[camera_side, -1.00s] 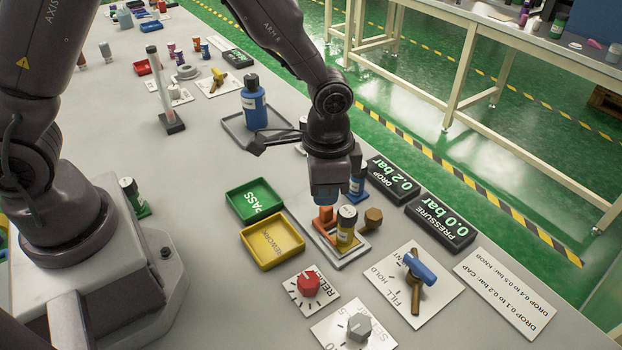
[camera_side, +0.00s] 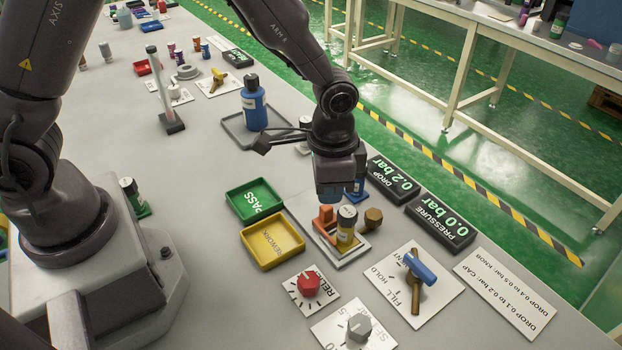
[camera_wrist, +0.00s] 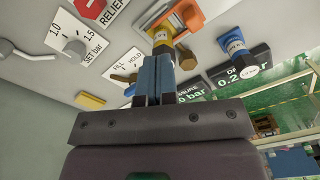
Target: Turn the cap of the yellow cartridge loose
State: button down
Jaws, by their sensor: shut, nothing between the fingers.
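The yellow cartridge (camera_side: 345,236) stands upright in a pale frame beside an orange bracket (camera_side: 326,219) in the side view. Its pale-topped dark cap (camera_side: 347,213) is on it. My gripper (camera_side: 329,201) points down just above and to the left of the cap in that view. In the wrist view the blue fingers (camera_wrist: 155,72) are together and empty. The yellow cartridge (camera_wrist: 162,32) shows just beyond their tips, its lower end partly hidden by them. I cannot tell whether the fingers touch the cap.
A brown hex knob (camera_side: 373,217) is right of the cartridge. A blue cartridge (camera_side: 356,188) stands behind, partly hidden. The drop display (camera_side: 392,179) reads 0.2 bar, the pressure display (camera_side: 440,226) 0.0 bar.

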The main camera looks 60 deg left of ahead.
jog(key=shift+f, duration=2.1)
jog(key=shift+w, duration=0.1)
jog(key=shift+d, duration=0.25)
jog(key=shift+s, duration=0.2)
jog(key=shift+s+a, duration=0.2)
jog(key=shift+s, duration=0.05)
notch_tip(320, 180, up, 6)
jog(key=shift+a+r, duration=0.1)
